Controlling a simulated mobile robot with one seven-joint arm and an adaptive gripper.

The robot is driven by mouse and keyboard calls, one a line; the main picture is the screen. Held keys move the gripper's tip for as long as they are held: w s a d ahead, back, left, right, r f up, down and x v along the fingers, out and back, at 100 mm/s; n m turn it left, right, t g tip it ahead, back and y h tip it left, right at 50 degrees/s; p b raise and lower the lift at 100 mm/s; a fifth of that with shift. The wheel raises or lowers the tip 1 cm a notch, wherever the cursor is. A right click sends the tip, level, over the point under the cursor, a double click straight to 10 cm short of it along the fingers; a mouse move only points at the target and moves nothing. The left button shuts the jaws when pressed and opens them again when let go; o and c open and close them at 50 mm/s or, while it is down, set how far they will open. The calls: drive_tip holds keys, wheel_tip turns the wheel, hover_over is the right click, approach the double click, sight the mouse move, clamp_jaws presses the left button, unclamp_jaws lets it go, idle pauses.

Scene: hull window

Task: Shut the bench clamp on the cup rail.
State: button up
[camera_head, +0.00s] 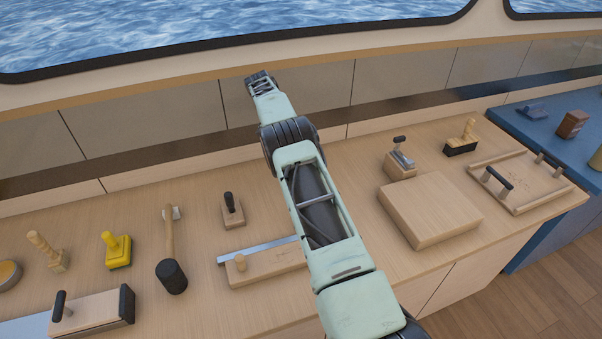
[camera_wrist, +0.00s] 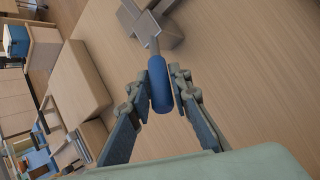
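In the wrist view a blue handle (camera_wrist: 159,84) stands between my fingers, on a metal arm (camera_wrist: 152,42) that runs to a wooden block (camera_wrist: 158,22). This looks like the bench clamp's lever. My gripper (camera_wrist: 160,88) has a finger on each side of the handle, with no clear gap, so it looks closed on it. In the head view my arm crosses the middle of the bench, and its far end (camera_head: 262,86) shows near the back wall. The blue handle is hidden there. I cannot make out a cup rail or whether the jaw is shut.
A large wooden box (camera_head: 430,208) stands right of my arm, with a black-handled device (camera_head: 400,160) behind it. A handled tray (camera_head: 520,182) lies further right. A mallet (camera_head: 170,255), a yellow stamp-like tool (camera_head: 117,250) and a small black-knobbed block (camera_head: 232,208) are on the left.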

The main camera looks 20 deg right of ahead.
drive_tip(key=o, duration=0.4)
drive_tip(key=shift+o, duration=0.2)
drive_tip(key=shift+s+r+t, duration=0.3)
drive_tip(key=shift+r+t, duration=0.15)
drive_tip(key=shift+t, duration=0.15)
